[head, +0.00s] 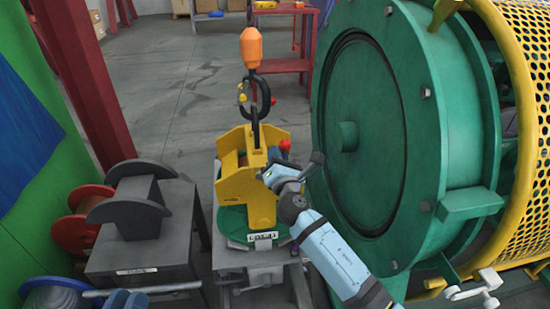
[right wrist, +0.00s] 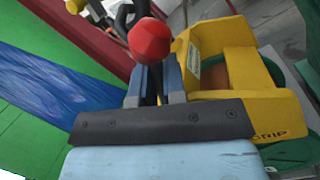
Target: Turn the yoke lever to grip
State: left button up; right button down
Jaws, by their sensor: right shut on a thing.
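The yellow yoke (head: 262,190) stands on a green round base on a grey stand in the middle of the head view. It also shows in the right wrist view (right wrist: 235,110), with the word GRIP on its side. The yoke lever has a red ball knob (head: 285,144); the knob is large in the right wrist view (right wrist: 150,40). My right gripper (head: 272,172) is at the yoke's right side. Its fingers (right wrist: 158,82) are shut on the dark lever just below the knob. The fingers hide part of the lever.
An orange hoist block (head: 251,48) with a black hook hangs above the yoke. A large green drum (head: 375,130) with a yellow mesh guard (head: 525,130) stands close on the right. A grey bench (head: 150,235) with reels (head: 80,225) is at left. Open floor lies behind.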

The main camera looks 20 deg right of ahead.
jog(key=shift+f, duration=0.1)
dwell(0.3)
jog(key=c, duration=1.2)
grip_release()
pick_arm(q)
jog(key=shift+f, duration=0.1)
